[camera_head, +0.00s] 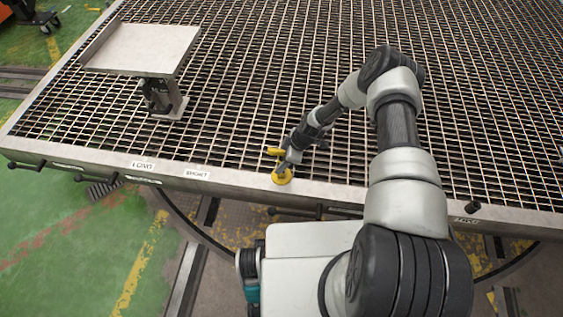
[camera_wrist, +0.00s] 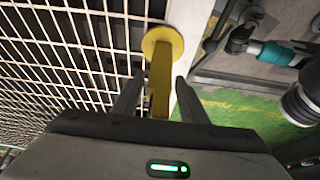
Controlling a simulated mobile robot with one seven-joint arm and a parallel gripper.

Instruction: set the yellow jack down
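The yellow jack (camera_head: 282,177) stands at the near edge of the grated table, where its round base appears to rest on the metal rim. A yellow upper part shows just above it, beside my gripper. In the wrist view the jack's round plate (camera_wrist: 163,42) lies beyond the fingertips, and its yellow stem runs back between the fingers. My gripper (camera_wrist: 160,80) has its two fingers apart, one on each side of the stem, with small gaps showing. In the head view my gripper (camera_head: 286,165) is right at the jack, and its fingers are partly hidden.
The grated table (camera_head: 240,100) fills most of the view. A tilted tray on a post (camera_head: 163,98) stands at the back left. Labels (camera_head: 143,165) and dark handles (camera_head: 310,211) line the near rim. Much of the grating is clear.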

